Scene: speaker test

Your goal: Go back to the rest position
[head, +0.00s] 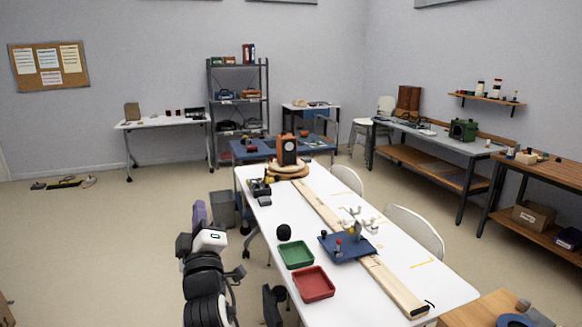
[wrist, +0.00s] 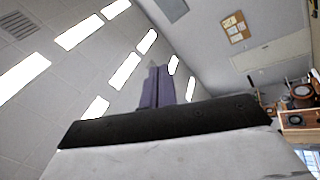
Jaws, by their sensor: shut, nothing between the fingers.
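My gripper (head: 199,213) is at the upper end of my raised arm, to the left of the white table (head: 352,312) in the head view. Its purple fingers point up and are together with nothing between them. In the wrist view the closed purple fingers (wrist: 157,88) stand out against the ceiling with its bright light panels. My gripper is apart from the table and touches nothing that I can see.
On the table are a green tray (head: 296,255), a red tray (head: 314,284), a blue plate (head: 335,250) with small parts, a long wooden board (head: 395,289) and an orange-and-black device (head: 287,150). A grey bin (head: 222,209) stands behind my arm.

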